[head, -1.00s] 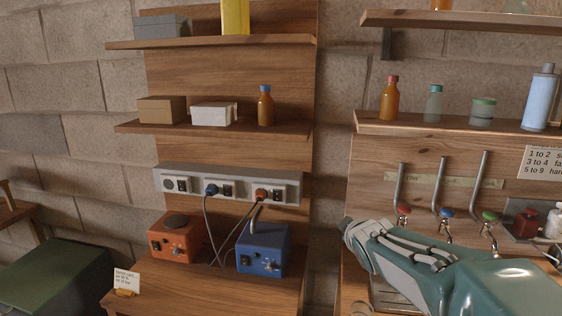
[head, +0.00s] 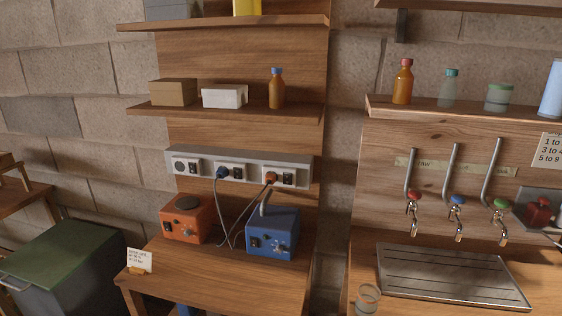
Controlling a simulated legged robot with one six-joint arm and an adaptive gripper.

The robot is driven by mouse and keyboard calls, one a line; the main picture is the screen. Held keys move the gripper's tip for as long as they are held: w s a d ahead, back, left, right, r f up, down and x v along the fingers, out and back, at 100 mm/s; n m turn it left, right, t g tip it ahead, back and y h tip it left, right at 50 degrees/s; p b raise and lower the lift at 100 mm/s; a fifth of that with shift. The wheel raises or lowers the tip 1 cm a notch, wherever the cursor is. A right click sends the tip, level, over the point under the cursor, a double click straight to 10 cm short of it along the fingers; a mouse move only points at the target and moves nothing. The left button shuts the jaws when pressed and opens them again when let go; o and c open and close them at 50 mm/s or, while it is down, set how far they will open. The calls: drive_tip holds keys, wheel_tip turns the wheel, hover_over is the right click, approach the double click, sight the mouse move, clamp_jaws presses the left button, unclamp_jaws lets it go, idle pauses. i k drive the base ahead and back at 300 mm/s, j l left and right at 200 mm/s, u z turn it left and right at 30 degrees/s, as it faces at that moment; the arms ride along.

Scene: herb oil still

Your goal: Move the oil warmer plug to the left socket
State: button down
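A grey socket strip (head: 205,168) is fixed to the wooden back panel. Its left socket (head: 180,166) is empty. A blue plug (head: 221,173) sits in the middle socket, and an orange plug (head: 270,178) sits in the right socket. Grey cables run from both plugs down behind the devices on the bench. An orange box with a round plate on top (head: 187,219) stands at the left, and a blue box with a metal pipe (head: 273,233) at the right. I cannot tell for sure which is the oil warmer. My gripper is out of view.
The wooden bench (head: 205,272) is clear in front of the boxes, with a small card (head: 140,261) at its left edge. A shelf (head: 220,113) overhangs the strip. Right are taps, a drip tray (head: 450,277) and a glass (head: 366,299).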

sight(270, 177)
drive_tip(key=k+z, duration=0.1)
drive_tip(key=k, duration=0.55)
drive_tip(key=z, duration=1.3)
drive_tip(key=i+j, duration=0.1)
drive_tip(key=j, duration=0.8)
drive_tip(key=i+j, duration=0.1)
drive_tip(key=j, duration=0.8)
drive_tip(key=i+j, duration=0.1)
drive_tip(key=j, duration=0.75)
